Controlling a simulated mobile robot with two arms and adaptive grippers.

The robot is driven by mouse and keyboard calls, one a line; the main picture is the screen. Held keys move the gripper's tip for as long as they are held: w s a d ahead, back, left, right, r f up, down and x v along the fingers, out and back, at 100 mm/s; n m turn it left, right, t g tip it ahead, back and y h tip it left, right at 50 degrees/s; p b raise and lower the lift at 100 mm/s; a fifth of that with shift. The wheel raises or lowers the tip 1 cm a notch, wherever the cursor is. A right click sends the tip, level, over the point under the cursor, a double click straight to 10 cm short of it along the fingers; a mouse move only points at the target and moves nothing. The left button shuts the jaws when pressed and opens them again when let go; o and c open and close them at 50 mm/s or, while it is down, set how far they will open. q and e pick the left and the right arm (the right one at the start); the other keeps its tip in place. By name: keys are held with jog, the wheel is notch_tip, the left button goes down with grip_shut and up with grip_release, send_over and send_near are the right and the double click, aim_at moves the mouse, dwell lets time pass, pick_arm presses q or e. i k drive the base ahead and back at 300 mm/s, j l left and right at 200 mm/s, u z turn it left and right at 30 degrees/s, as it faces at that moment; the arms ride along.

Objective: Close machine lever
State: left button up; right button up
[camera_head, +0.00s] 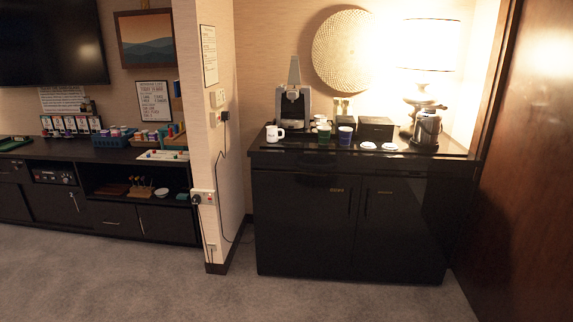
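The coffee machine (293,106) stands on the left part of the dark minibar counter, against the wall. It is black and grey. A tall grey lever (294,71) sticks up from its top and looks raised. Neither of my grippers shows in the head view, and the machine is some distance away across the carpet.
A lit lamp (430,47) is behind. The carpet (300,297) before the cabinet (350,225) is clear. A wall end (215,180) juts out left.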

aim_at(294, 78)
jog(key=i+u, duration=0.2)
jog(key=i, duration=1.75)
